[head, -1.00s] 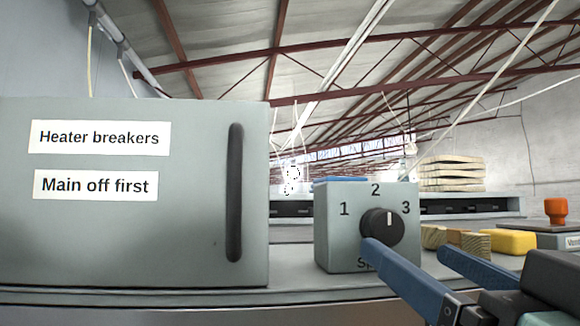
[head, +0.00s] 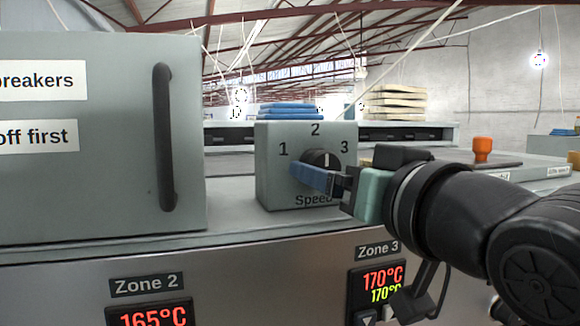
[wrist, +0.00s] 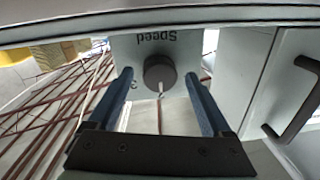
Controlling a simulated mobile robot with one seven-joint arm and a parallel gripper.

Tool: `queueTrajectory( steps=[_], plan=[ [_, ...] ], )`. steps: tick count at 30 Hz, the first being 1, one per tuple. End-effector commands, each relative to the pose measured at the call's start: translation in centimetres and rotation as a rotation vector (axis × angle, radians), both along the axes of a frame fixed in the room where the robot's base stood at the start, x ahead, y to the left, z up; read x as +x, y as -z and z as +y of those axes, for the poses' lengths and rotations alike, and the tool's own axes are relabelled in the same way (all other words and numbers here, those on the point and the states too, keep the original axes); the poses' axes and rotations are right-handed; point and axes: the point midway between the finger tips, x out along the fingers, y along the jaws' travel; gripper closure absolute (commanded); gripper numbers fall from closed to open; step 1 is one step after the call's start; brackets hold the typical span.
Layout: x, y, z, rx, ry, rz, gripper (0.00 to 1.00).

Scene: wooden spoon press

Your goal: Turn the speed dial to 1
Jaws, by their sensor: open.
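The grey speed box (head: 268,180) shows 1, 2 and 3 around a black round dial (head: 322,158). The dial's white mark points up, roughly at 2. My gripper (wrist: 158,75) is open, one blue finger on each side of the dial in the wrist view, with a visible gap to the dial on both sides. In the head view one blue finger (head: 312,178) covers the dial's lower part and the top of the "Speed" label. The wrist view shows the box upside down, with the dial (wrist: 160,70) between the fingers.
A grey breaker cabinet (head: 90,185) with a black vertical handle (head: 165,138) stands to the left of the box. Zone 2 (head: 150,312) and Zone 3 (head: 380,285) displays sit below on the front panel. An orange knob (head: 482,148) stands at the right.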

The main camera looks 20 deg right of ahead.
Motion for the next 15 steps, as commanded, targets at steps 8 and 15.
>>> queueTrajectory(
  steps=[8, 15],
  plan=[
    [1.6, 0.0, 0.2, -0.001, 0.0, -0.001, 0.16],
    [1.5, 0.0, 0.2, -0.001, 0.0, -0.001, 0.24]
  ],
)
